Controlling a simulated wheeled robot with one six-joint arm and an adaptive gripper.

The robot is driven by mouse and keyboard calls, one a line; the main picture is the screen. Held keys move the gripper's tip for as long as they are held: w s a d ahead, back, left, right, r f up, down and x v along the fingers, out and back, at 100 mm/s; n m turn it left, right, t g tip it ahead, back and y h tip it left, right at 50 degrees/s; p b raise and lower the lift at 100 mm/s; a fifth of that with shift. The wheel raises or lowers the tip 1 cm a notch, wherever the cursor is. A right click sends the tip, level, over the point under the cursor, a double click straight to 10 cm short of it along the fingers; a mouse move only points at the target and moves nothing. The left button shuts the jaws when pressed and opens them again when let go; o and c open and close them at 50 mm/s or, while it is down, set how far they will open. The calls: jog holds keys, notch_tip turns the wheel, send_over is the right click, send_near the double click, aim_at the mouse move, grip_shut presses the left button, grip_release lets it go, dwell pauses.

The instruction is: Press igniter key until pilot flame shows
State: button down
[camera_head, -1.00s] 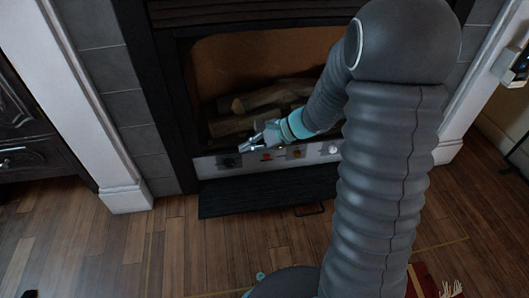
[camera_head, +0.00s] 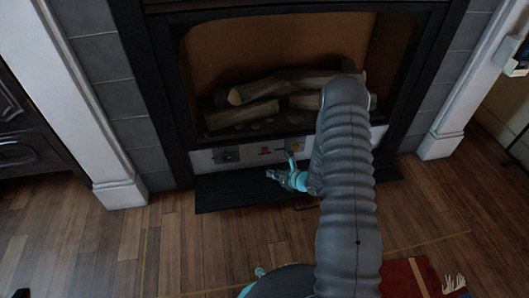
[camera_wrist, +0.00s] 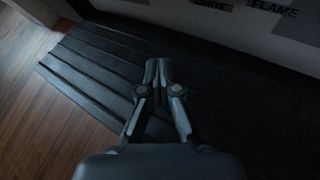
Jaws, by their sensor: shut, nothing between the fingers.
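The fireplace's pale control strip (camera_head: 208,160) runs below the firebox in the head view. It carries a small red part (camera_head: 264,151), which may be the igniter key, and a dark square part (camera_head: 226,155) further left. An orange-brown spot (camera_head: 294,144) lies right of the red part. In the wrist view, the strip's lower edge shows a "FLAME" label (camera_wrist: 274,9) and a partly cut-off label (camera_wrist: 211,3). My gripper (camera_head: 270,174) is shut and empty, below and in front of the strip, apart from the red part. Its fingertips (camera_wrist: 158,65) appear over the dark hearth slab.
The dark ribbed hearth slab (camera_head: 225,192) lies on the wooden floor (camera_head: 110,245) before the fireplace. Logs (camera_head: 240,113) lie in the firebox, with no flame visible. White pillars (camera_head: 85,110) flank it. A red rug (camera_head: 405,280) lies at lower right. My arm hides the strip's right part.

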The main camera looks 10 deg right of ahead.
aim_at(265, 150)
dwell(0.3)
jog(key=w, duration=0.7)
jog(key=shift+b, duration=0.35)
jog(key=shift+w+b, duration=0.3)
jog(key=shift+w, duration=0.65)
jog(key=shift+w, duration=0.15)
dwell(0.4)
jog(key=shift+w+b, duration=0.25)
jog(key=shift+b, duration=0.1)
jog(key=shift+w, duration=0.3)
dwell(0.8)
jog(key=shift+s+r, duration=0.1)
jog(key=shift+s, duration=0.65)
